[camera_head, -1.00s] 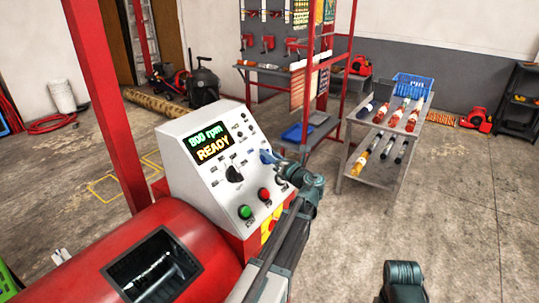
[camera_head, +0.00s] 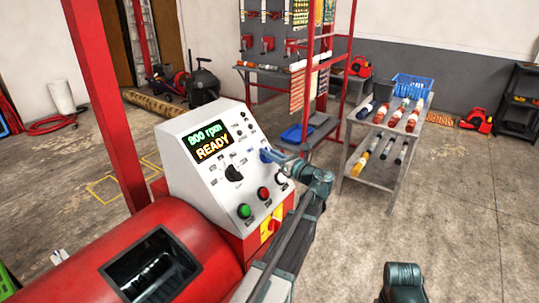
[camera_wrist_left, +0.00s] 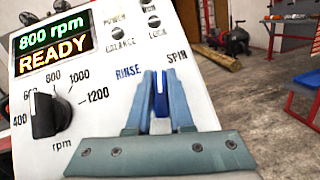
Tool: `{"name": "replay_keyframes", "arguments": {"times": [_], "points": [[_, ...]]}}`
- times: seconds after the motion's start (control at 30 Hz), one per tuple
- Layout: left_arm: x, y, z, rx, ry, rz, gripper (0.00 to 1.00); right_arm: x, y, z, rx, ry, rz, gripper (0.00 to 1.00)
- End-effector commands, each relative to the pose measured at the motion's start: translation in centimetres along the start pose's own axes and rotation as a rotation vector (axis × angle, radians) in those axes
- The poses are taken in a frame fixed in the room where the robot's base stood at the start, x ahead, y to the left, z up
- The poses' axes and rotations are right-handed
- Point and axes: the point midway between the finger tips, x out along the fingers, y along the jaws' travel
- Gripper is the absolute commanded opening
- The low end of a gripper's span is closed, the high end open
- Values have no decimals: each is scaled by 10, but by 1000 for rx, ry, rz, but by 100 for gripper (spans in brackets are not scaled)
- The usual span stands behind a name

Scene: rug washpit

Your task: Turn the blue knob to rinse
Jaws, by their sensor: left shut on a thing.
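The blue knob (camera_wrist_left: 160,98) is on the sloping white control panel (camera_head: 178,150). In the left wrist view it stands between the two grey-blue fingers of my left gripper (camera_wrist_left: 160,92), which is shut on it. Its white pointer line faces up in that view, between the printed words RINSE on the left and SPIN on the right. In the head view my left gripper (camera_head: 272,157) reaches the panel's right side and partly hides the knob. The display (camera_head: 210,142) reads 800 rpm READY.
A black rpm knob (camera_head: 233,173) sits left of the blue knob. Green (camera_head: 244,211) and red (camera_head: 263,193) buttons are below. A red drum (camera_head: 165,240) is in front.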

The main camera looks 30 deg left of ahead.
Motion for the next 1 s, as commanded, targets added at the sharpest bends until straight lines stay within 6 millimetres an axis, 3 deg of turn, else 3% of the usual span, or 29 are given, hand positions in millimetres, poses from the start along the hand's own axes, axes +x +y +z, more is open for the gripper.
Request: {"name": "replay_keyframes", "arguments": {"times": [0.6, 1.0], "points": [[0, 3, -3, -395, 11, 386, 0, -3, 0, 0, 0, 0, 0, 0], [-1, 6, -5, -526, 10, 515, 0, -10, 1, 1, 0, 0, 0, 0]]}}
